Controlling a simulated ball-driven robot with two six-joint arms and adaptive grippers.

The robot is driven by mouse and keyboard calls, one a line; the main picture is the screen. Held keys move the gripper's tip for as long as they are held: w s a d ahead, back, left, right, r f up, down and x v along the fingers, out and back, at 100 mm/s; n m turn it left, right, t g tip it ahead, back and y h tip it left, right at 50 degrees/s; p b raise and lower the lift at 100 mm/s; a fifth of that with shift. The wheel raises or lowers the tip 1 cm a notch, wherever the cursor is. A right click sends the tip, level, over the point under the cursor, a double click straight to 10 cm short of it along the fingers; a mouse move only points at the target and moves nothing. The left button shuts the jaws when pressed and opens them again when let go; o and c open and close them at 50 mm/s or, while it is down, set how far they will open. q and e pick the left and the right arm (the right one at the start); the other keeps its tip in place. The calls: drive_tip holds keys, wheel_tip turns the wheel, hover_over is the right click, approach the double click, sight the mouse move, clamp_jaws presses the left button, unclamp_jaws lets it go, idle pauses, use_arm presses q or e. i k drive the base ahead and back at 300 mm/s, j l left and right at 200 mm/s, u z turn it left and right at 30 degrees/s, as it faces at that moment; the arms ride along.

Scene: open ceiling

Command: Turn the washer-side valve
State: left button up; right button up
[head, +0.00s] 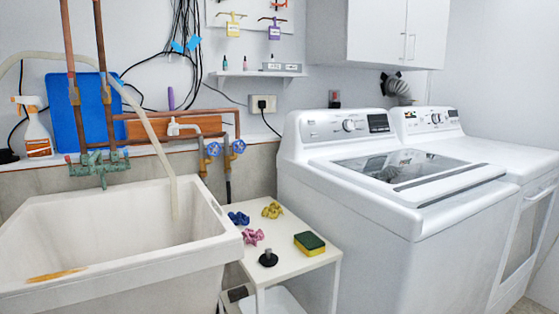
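Two blue round valve handles are on the copper pipes low on the wall, between the sink and the washer. The right valve (238,146) is closer to the washer (390,180), and the left valve (213,149) is beside a white spout. I cannot tell from here whether either valve is open or closed. The washer is white with a glass lid and stands right of the valves. Neither of my grippers shows in the head view.
A white utility sink (110,240) fills the left front. A small white table (295,262) below the valves holds a sponge (309,243), a black stopper (268,258) and crumpled coloured pieces. A second white machine (480,150) stands right of the washer.

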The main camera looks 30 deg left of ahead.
sight(239, 146)
drive_tip(key=u, duration=1.6)
